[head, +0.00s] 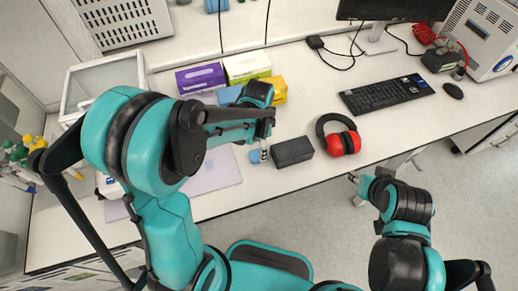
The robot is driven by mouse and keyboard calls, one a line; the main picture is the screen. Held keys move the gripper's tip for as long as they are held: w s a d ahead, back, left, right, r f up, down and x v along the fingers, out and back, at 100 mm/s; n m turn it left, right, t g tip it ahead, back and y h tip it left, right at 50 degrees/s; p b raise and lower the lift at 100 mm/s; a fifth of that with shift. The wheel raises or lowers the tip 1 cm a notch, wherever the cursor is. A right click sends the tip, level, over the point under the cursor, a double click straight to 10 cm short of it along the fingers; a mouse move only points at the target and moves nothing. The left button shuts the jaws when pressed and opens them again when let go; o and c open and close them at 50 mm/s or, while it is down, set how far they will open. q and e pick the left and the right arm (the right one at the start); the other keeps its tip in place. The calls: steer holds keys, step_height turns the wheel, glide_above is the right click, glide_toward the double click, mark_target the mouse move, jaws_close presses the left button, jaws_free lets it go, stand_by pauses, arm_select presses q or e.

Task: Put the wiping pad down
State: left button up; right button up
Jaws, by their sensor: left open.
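A small blue piece (254,157), which looks like the wiping pad, lies at the table's front part, left of a dark grey block (292,151). My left gripper (264,150) is open right beside the blue piece, its fingertips pointing down. The arm and fingers hide part of this spot, and I cannot tell whether they touch the piece. My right gripper (353,178) is off the table's front edge, above the floor, too small to read.
Purple (201,78) and green (247,67) boxes and a yellow box (279,89) stand behind the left gripper. Red ear muffs (342,141) lie right of the block, with a keyboard (386,94) beyond. A pale mat (216,171) lies left, partly hidden by my arm.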

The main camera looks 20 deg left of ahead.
arm_select(q)
steer(key=s+a+r+n+t+p, duration=0.1)
steer(key=s+r+n, duration=0.1)
steer(key=r, duration=0.4)
steer(key=s+a+r+n+t+p, duration=0.1)
steer(key=s+r+n, duration=0.1)
steer(key=r, duration=0.4)
steer(key=s+a+r+n+t, duration=0.2)
steer(key=s+r+n+t, duration=0.1)
steer(key=s+n+t, duration=0.2)
steer(key=shift+s+a+r+n, duration=0.35)
steer(key=shift+s+n, duration=0.3)
steer(key=shift+n, duration=0.45)
step_height(320, 180, down, 4)
steer(key=b, duration=0.3)
steer(key=shift+r+b, duration=0.1)
steer(key=shift+b, duration=0.2)
steer(key=shift+o, duration=0.6)
